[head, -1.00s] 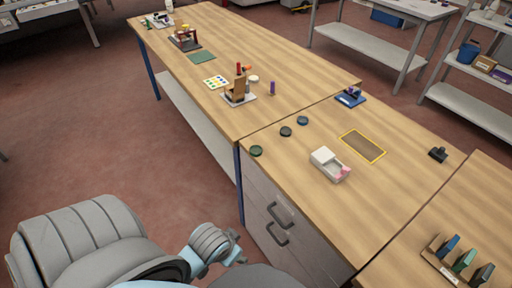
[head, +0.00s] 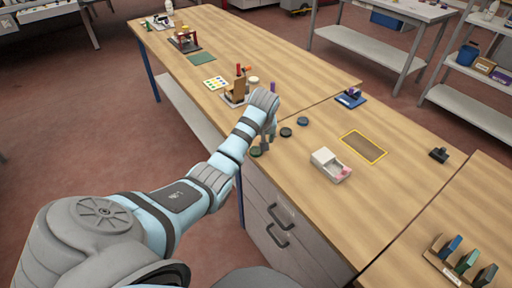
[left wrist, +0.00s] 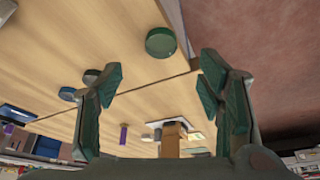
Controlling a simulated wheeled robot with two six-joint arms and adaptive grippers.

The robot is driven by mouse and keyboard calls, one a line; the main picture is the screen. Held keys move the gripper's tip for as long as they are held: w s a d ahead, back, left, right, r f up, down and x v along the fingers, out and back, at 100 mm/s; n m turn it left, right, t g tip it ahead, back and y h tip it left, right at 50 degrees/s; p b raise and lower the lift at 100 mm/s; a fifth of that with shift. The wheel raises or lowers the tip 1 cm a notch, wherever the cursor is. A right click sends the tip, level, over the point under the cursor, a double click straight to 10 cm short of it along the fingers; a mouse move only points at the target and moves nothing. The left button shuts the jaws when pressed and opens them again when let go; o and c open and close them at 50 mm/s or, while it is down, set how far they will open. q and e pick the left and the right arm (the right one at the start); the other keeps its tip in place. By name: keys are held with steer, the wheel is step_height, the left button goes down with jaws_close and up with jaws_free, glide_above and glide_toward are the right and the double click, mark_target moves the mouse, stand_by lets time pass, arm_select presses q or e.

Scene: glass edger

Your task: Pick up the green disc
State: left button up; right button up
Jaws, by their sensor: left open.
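The green disc (head: 256,152) lies on the wooden bench near its left edge. It also shows in the left wrist view (left wrist: 160,42), ahead of the fingers and between their lines, not touched. My left gripper (head: 267,146) is over the bench edge just beside the disc. In the left wrist view its two fingers (left wrist: 160,85) are apart with nothing between them. A black disc (head: 286,132) and a blue disc (head: 302,121) lie in a row to the right of the green one. My right gripper is not in view.
A wooden holder (head: 236,93) and a purple object (left wrist: 124,134) stand behind.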

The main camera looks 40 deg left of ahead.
mark_target(256, 150)
arm_select(q)
steer(key=b+x, duration=0.2)
steer(key=x, duration=0.7)
steer(key=shift+b, duration=0.3)
steer(key=shift+a+r, duration=0.1)
steer(key=c, duration=1.2)
steer(key=shift+r, duration=0.1)
steer(key=shift+c, duration=0.2)
